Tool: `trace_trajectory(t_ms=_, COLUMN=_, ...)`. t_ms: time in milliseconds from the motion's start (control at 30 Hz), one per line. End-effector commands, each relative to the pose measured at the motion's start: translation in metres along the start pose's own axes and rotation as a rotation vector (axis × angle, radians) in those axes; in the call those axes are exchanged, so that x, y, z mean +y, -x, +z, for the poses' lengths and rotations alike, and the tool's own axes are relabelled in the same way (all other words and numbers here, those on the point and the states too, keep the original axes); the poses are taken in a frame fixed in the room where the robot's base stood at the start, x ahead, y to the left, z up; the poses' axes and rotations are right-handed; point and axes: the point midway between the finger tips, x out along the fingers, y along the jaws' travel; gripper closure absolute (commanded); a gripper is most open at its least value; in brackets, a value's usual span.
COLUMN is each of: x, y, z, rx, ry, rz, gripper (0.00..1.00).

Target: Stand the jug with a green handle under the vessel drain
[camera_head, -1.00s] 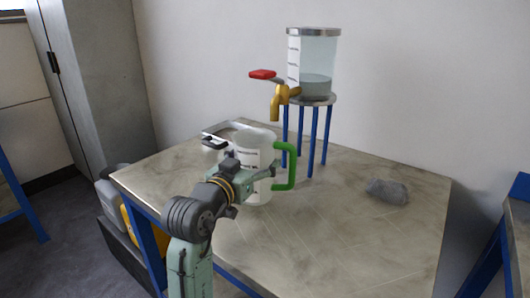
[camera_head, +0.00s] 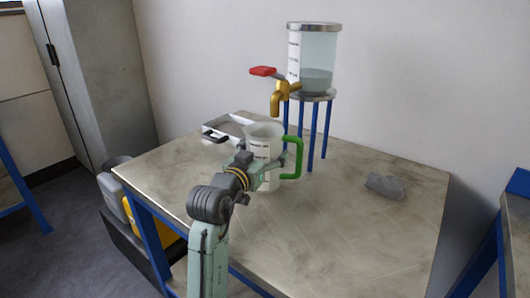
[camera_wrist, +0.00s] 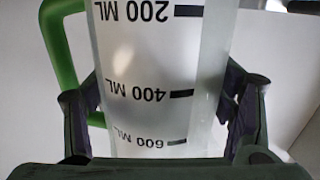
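The jug (camera_head: 264,150) is whitish and see-through with a green handle (camera_head: 292,160) on its right. It is upright in front of the vessel stand, its rim just below the tap in the picture. My gripper (camera_head: 265,170) is shut around its body from the front. In the wrist view, the fingers (camera_wrist: 160,110) flank the jug wall (camera_wrist: 150,60) and its inverted millilitre marks. I cannot tell whether the jug's base touches the table. The vessel (camera_head: 314,60) holds clear liquid and has a brass drain tap (camera_head: 279,97) with a red lever (camera_head: 263,71).
The vessel stands on a blue-legged stand (camera_head: 313,135) at the back of the table (camera_head: 330,225). A white tray (camera_head: 228,130) lies behind the jug to the left. A grey lump (camera_head: 387,186) lies at the right. The front right of the table is clear.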

Motion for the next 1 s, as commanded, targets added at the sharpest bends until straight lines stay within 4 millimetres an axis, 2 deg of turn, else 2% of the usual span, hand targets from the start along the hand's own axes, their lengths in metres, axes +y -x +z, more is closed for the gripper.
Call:
trace_trajectory(t_ms=233, x=0.0, y=0.0, z=0.0, rx=-0.001, ry=0.0, rz=0.0, gripper=0.06)
trace_trajectory(t_ms=667, x=-0.001, y=0.002, z=-0.004, rx=0.0, ry=0.0, rz=-0.001, gripper=0.05)
trace_trajectory(t_ms=767, x=-0.002, y=0.016, z=-0.002, rx=0.002, ry=0.0, rz=-0.003, gripper=0.05)
trace_trajectory(t_ms=1000, x=-0.001, y=0.068, z=-0.001, rx=0.003, ry=0.0, rz=-0.003, gripper=0.05)
